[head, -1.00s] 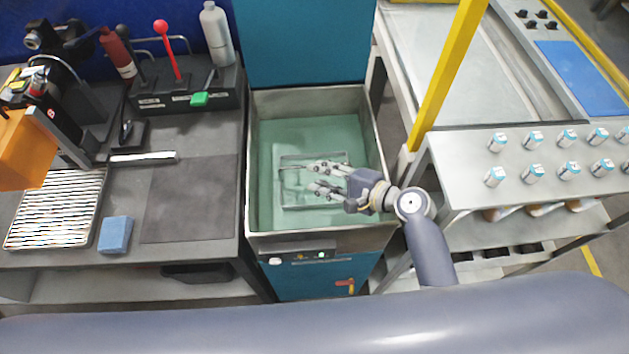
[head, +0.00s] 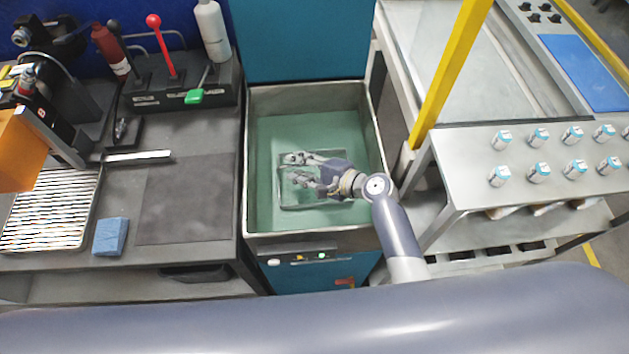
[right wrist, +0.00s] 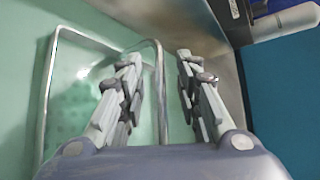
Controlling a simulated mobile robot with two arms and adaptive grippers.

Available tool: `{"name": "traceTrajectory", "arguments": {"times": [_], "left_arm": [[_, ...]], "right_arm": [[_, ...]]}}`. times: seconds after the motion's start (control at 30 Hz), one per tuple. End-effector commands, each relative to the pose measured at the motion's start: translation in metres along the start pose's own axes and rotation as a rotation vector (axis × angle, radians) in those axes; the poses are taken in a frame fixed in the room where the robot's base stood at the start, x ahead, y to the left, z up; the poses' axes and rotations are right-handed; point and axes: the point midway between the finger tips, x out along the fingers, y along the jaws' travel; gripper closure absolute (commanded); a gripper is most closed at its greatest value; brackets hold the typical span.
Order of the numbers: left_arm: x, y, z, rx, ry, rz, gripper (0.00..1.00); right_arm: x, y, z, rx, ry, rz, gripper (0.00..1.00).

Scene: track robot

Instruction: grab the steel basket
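The steel basket (head: 283,203) is a thin-framed rectangular wire shape in the green liquid of a metal tank. It also fills the left of the right wrist view (right wrist: 52,90). My right gripper (head: 294,168) is over the basket, its fingers pointing left. In the right wrist view my right gripper (right wrist: 158,62) is open, and one side bar of the basket runs between its two fingers. I cannot tell whether either finger touches the bar. My left gripper is not in view.
On the left is a dark workbench (head: 215,130) with a blue block (head: 110,237) and a ribbed tray (head: 95,205). On the right is a metal table (head: 470,165) with several small canisters and a yellow post (head: 450,75).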

Motion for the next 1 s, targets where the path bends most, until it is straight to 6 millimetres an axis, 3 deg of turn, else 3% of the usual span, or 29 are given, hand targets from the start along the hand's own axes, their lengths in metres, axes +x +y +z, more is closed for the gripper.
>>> {"name": "traceTrajectory", "arguments": {"times": [0.27, 0.4, 0.83, 1.0], "left_arm": [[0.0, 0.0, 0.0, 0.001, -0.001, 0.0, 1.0], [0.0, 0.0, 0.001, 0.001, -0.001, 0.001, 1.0], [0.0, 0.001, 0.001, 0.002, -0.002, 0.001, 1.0], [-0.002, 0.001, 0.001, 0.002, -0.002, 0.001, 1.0]], "right_arm": [[0.002, 0.0, 0.0, -0.001, 0.0, 0.0, 0.69], [0.002, 0.0, 0.0, -0.001, 0.0, 0.0, 1.0], [0.002, -0.003, 0.001, -0.002, 0.0, -0.003, 1.0], [-0.005, -0.017, 0.008, -0.006, -0.002, -0.005, 1.0]]}}
